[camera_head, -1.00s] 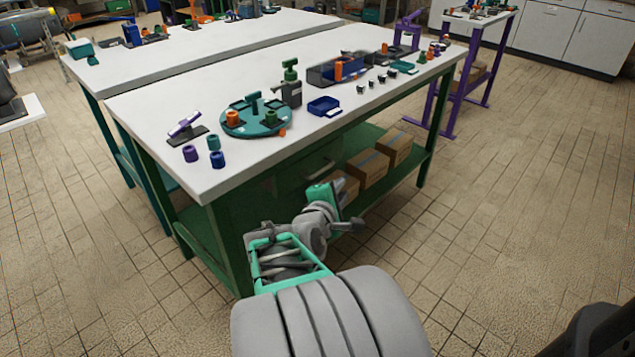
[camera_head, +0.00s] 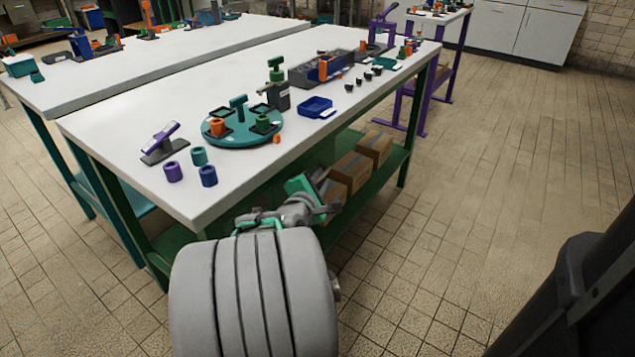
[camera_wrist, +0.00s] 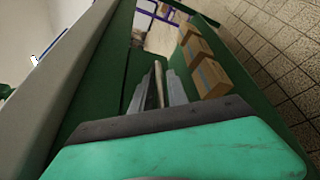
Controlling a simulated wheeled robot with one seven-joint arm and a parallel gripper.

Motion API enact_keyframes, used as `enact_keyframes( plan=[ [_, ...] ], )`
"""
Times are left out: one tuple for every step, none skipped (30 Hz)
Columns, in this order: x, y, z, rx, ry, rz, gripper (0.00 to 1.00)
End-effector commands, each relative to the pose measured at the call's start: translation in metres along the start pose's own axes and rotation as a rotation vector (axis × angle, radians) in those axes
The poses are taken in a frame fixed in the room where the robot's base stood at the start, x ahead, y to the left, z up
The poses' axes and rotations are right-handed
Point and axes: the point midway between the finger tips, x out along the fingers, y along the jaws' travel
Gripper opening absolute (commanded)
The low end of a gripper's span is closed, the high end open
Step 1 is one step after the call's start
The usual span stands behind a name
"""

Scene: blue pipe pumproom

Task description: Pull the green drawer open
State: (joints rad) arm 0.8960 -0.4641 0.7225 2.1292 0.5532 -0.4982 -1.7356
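The green drawer (camera_head: 266,190) is under the white top of the near workbench, mostly hidden by my arm in the head view. In the wrist view, a green front (camera_wrist: 98,90) runs along the left of my fingers. I cannot tell whether the drawer stands out from the bench. My gripper (camera_wrist: 162,72) points along this green front, with its two grey fingers apart. A thin pale bar (camera_wrist: 159,84) shows between the fingers. It may be the drawer handle, but contact cannot be made out. In the head view, my gripper (camera_head: 325,200) is beside the bench, below its top edge.
Cardboard boxes (camera_head: 352,170) stand on the green lower shelf (camera_head: 388,172), close to my gripper. The white bench top (camera_head: 185,125) overhangs to the left, carrying a teal turntable (camera_head: 243,138) and small parts. Tiled floor (camera_head: 480,190) to the right is free.

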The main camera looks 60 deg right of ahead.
Motion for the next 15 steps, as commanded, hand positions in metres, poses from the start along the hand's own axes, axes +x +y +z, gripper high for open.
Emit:
enact_keyframes(
  plan=[
    [0.0066, -0.0021, -0.0006, 0.0, -0.001, -0.001, 0.2],
    [0.0091, -0.0016, -0.0006, 0.001, -0.001, 0.0, 0.2],
    [0.0113, -0.0012, -0.0006, 0.0, 0.0, 0.0, 0.2],
    [0.0122, -0.0007, -0.0005, 0.0, 0.0, 0.0, 0.2],
    [0.0127, -0.0001, -0.0005, 0.0, 0.001, 0.001, 0.2],
    [0.0128, 0.0006, -0.0005, -0.001, 0.001, 0.002, 0.2],
    [0.0127, 0.0009, -0.0005, -0.001, 0.002, 0.002, 0.2],
    [0.0124, 0.0012, -0.0009, -0.001, 0.002, 0.002, 0.2],
    [0.0121, 0.0013, -0.0011, -0.001, 0.003, 0.003, 0.2],
    [0.012, 0.0012, -0.0012, -0.001, 0.003, 0.002, 0.2],
    [0.012, 0.0012, -0.0012, -0.001, 0.003, 0.002, 0.19],
    [0.012, 0.0012, -0.0012, -0.001, 0.003, 0.002, 0.16],
    [0.0119, 0.0012, -0.0012, -0.001, 0.003, 0.002, 0.13],
    [0.0119, 0.0012, -0.0013, -0.001, 0.003, 0.002, 0.11],
    [0.0119, 0.0012, -0.0013, -0.001, 0.003, 0.002, 0.08]
  ],
)
